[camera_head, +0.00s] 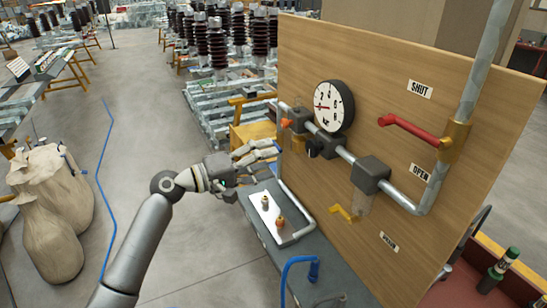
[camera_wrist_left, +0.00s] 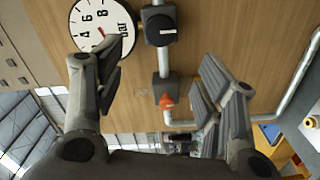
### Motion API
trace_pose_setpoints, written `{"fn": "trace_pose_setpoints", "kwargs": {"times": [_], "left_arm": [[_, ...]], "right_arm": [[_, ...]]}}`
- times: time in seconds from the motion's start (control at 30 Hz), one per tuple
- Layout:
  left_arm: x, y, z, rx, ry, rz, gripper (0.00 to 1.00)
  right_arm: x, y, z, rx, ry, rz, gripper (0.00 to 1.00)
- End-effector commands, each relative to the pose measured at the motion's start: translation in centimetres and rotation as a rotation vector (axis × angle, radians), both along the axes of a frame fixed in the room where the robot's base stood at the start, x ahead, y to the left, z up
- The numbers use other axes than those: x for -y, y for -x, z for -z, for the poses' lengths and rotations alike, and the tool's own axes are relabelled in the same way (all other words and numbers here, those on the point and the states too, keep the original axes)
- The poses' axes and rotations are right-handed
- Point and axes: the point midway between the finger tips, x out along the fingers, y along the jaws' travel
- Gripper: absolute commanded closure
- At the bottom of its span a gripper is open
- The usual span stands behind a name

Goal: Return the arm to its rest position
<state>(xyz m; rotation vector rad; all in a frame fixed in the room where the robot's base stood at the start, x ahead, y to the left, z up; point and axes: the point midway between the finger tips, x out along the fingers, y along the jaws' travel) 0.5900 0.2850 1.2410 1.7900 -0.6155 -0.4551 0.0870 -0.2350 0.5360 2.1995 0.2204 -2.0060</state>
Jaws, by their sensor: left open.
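My left arm comes in from the lower left in the head view. Its gripper (camera_head: 262,155) is in front of the left edge of the wooden panel (camera_head: 392,72), above the bench. In the left wrist view the two fingers of the left gripper (camera_wrist_left: 160,92) stand wide apart with nothing between them. Behind them are the panel, the round pressure gauge (camera_wrist_left: 95,22), a dark valve knob (camera_wrist_left: 160,30) and an orange knob (camera_wrist_left: 167,101). My right gripper does not show in either view.
The panel carries a pipe (camera_head: 345,154), the gauge (camera_head: 334,105), a red lever (camera_head: 408,130) and a yellow lever (camera_head: 343,212). Below stands a metal tray (camera_head: 274,215) with small fittings.

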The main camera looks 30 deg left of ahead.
Motion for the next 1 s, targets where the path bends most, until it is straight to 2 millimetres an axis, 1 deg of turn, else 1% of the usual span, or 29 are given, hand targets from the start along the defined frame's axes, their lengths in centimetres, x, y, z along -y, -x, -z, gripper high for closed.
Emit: {"fn": "trace_pose_setpoints", "kwargs": {"times": [0.47, 0.57, 0.67, 0.7, 0.77, 0.8, 0.87, 0.9, 0.97, 1.0], "left_arm": [[-0.1, 0.0, 0.1, 0.000, -0.001, -0.001, 0.36], [-0.4, -0.4, 1.5, -0.019, -0.009, -0.019, 0.36], [-1.1, -1.2, 5.7, -0.071, -0.037, -0.065, 0.36], [-1.5, -1.6, 8.2, -0.100, -0.055, -0.091, 0.36], [-2.3, -2.0, 12.4, -0.150, -0.094, -0.134, 0.36], [-2.7, -2.1, 15.6, -0.189, -0.126, -0.160, 0.36], [-3.3, -1.9, 20.2, -0.242, -0.179, -0.197, 0.36], [-3.6, -1.6, 23.3, -0.278, -0.214, -0.216, 0.36], [-4.0, -0.8, 27.9, -0.331, -0.274, -0.240, 0.36], [-4.2, -0.1, 30.9, -0.366, -0.316, -0.251, 0.36]], "right_arm": [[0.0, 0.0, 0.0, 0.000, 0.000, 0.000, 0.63], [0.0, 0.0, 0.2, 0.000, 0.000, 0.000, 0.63], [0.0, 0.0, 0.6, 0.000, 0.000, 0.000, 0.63], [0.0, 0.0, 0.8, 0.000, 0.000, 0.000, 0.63], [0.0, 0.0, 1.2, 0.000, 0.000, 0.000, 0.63], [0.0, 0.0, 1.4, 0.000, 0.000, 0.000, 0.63], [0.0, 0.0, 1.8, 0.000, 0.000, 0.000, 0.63], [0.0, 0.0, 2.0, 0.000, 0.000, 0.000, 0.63], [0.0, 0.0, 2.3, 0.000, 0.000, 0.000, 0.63], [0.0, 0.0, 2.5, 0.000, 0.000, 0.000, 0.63]]}}
